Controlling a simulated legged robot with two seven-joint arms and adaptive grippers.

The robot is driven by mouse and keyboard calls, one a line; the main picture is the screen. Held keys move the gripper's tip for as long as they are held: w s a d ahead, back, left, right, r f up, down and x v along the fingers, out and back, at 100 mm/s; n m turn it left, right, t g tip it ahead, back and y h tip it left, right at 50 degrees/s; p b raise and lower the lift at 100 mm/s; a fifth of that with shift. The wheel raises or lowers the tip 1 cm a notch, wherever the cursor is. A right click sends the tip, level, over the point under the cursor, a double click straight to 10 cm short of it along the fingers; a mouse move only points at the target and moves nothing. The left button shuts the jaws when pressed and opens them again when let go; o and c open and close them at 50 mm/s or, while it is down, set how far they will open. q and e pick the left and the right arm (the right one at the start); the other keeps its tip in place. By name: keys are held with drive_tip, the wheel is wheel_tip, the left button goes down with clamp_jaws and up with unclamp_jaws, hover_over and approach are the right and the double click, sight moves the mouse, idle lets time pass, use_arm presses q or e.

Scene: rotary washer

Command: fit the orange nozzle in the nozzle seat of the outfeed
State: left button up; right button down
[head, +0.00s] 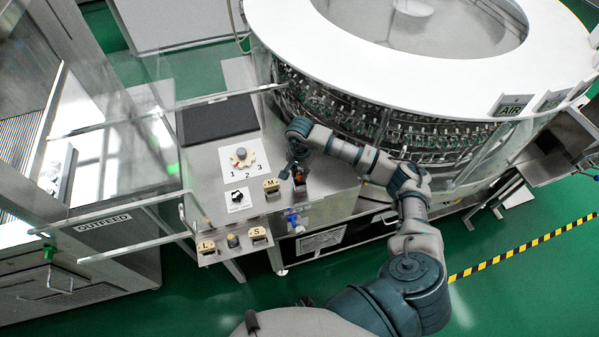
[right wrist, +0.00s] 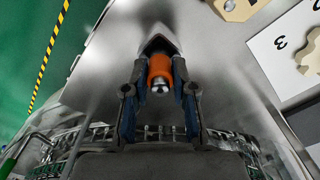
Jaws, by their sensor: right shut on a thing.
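The orange nozzle (right wrist: 160,70) shows in the right wrist view as an orange collar with a shiny metal end. My right gripper (right wrist: 160,88) is shut on it, with one finger on each side. A grey pointed shape lies just beyond the collar; I cannot tell if it is part of the nozzle. In the head view my right gripper (head: 298,170) is over the right front part of the steel control table, and only a little orange shows there. The outfeed (head: 103,222) is the labelled steel unit at the left. I cannot pick out its nozzle seat. My left gripper is not in view.
The steel table carries a dial plate marked 1, 2, 3 (head: 240,157), a black knob (head: 238,198) and tan blocks marked M (head: 271,186), L (head: 207,247) and S (head: 258,234). Clear panels and rails stand between table and outfeed. The round washer (head: 390,110) is behind my right arm.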

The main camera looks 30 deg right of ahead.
drive_tip(key=shift+f+b, duration=0.4)
drive_tip(key=shift+b, duration=0.05)
idle(0.5)
drive_tip(key=c, duration=0.9)
unclamp_jaws()
drive_tip(key=shift+w, duration=0.1)
drive_tip(key=shift+o, duration=0.2)
wheel_tip(320, 180, up, 12)
drive_tip(key=shift+d+f, duration=0.15)
